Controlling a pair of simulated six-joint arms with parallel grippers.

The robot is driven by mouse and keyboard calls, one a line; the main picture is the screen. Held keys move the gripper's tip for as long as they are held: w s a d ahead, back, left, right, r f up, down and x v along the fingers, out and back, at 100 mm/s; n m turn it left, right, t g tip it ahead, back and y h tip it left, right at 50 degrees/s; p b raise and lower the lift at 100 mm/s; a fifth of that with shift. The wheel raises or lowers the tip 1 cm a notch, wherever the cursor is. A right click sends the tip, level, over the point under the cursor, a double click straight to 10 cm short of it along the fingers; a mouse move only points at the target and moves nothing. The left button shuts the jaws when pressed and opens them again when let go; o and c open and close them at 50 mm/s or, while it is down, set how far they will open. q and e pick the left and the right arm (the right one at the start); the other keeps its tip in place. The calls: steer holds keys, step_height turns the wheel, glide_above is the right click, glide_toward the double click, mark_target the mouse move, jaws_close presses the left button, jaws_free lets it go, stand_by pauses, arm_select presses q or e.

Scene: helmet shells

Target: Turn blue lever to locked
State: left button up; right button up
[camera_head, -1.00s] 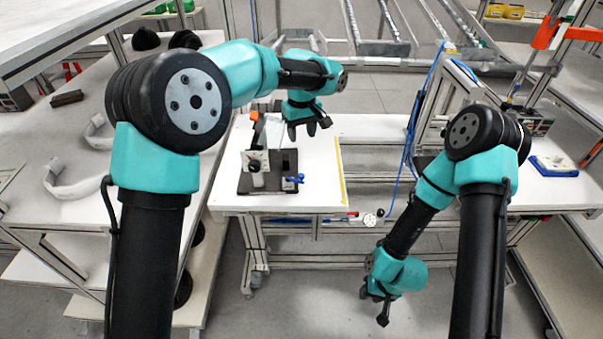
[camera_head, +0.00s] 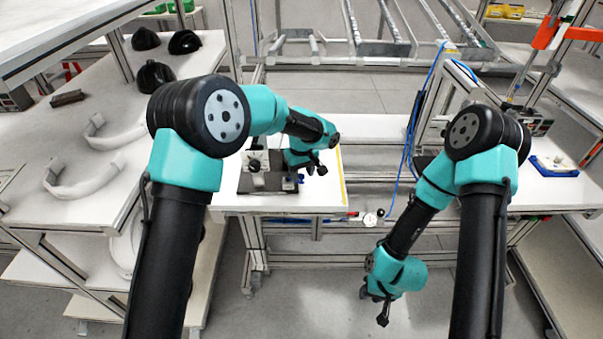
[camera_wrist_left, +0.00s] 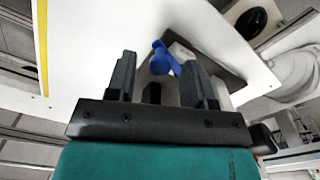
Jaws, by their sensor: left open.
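The blue lever (camera_wrist_left: 163,58) shows in the left wrist view between and just beyond the two fingertips of my left gripper (camera_wrist_left: 160,70), which is open with nothing clasped. In the head view only a small bit of the lever (camera_head: 301,179) shows beside the dark fixture (camera_head: 258,182), below my left gripper (camera_head: 316,169). Whether the fingers touch the lever, I cannot tell. My right gripper (camera_head: 375,302) hangs low in front of the table, away from the fixture; its finger opening is unclear.
The white table (camera_head: 325,200) has a yellow strip along its right side and clear room right of the fixture. Shelving at the left carries white curved shells (camera_head: 85,180) and dark helmet shells (camera_head: 155,76). A blue cable (camera_head: 408,150) hangs right of the table.

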arm_select(q)
steer(key=shift+f, duration=0.25)
jaws_close()
stand_by(0.3)
steer(key=shift+w+d+n, duration=0.1)
steer(key=shift+w+n, duration=0.4)
steer(key=shift+n, duration=0.65)
steer(key=shift+w+d+n, duration=0.1)
steer(key=shift+w+n, duration=0.35)
steer(key=shift+n, duration=0.7)
jaws_free()
